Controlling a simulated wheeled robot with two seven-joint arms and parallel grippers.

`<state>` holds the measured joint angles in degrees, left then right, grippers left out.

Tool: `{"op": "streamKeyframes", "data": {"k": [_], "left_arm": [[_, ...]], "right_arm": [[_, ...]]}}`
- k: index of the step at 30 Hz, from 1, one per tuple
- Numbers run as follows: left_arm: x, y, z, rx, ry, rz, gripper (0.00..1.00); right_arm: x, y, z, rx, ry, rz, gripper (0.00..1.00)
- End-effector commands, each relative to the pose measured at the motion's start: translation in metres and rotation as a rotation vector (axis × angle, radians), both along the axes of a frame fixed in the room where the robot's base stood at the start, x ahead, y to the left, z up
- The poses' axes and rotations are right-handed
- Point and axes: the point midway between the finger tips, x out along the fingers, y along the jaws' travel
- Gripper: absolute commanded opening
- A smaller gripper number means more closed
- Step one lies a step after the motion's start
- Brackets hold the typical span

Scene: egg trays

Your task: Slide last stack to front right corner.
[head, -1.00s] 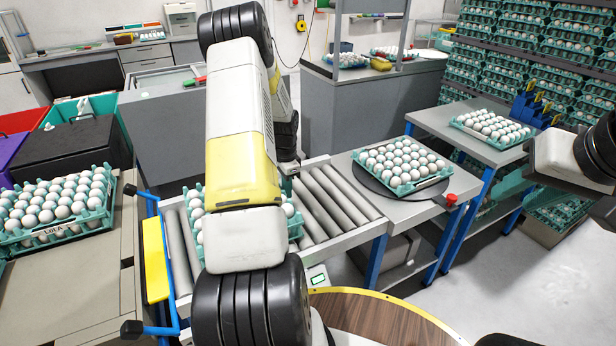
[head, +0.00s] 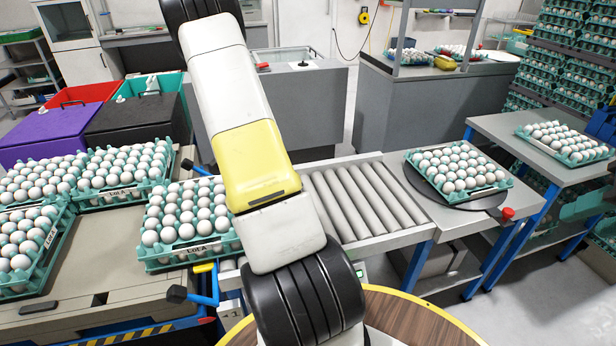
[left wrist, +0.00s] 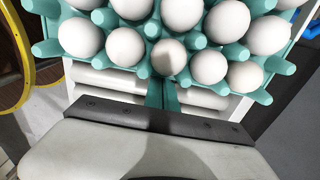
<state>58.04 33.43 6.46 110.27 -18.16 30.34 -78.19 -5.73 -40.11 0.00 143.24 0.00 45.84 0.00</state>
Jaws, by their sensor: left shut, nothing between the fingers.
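The teal egg tray (head: 165,262) with white eggs and a "LOLA" label lies at the front right of the pallet-like table (head: 110,300) in the head view. Its right side is by the left end of the roller conveyor, partly hidden by my left arm. My left gripper is hidden behind that arm in the head view. In the left wrist view, its shut, empty fingers (left wrist: 162,95) are close against the side of an egg tray (left wrist: 140,70) over pale rollers; contact is unclear.
Several other filled egg trays stand on the table's left and back, including one at the back (head: 92,200). The roller conveyor (head: 375,195) is bare right of my arm. Another tray (head: 440,197) sits on a dark turntable. A blue handle (head: 205,298) juts out beside the table.

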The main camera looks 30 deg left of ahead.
Motion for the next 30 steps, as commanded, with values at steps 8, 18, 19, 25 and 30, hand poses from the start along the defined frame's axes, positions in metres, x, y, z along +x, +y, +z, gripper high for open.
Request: {"op": "streamKeyframes", "data": {"k": [8,18,19,25,30], "left_arm": [[-0.069,0.057,-0.001,0.001,0.003,0.011,0.0],[-0.13,0.111,0.0,0.003,0.003,0.005,0.0],[-0.133,0.113,0.0,0.001,0.003,0.005,0.0],[-0.137,0.117,0.0,0.002,0.002,0.001,0.0],[-0.137,0.117,0.0,0.003,0.002,0.002,0.0]], "right_arm": [[0.0,0.0,0.0,0.0,0.0,0.0,0.36],[0.0,0.0,0.0,0.0,0.0,0.0,0.36],[0.0,0.0,0.0,0.0,0.0,0.0,0.36],[0.0,0.0,0.0,0.0,0.0,0.0,0.36],[0.0,0.0,0.0,0.0,0.0,0.0,0.36]]}}
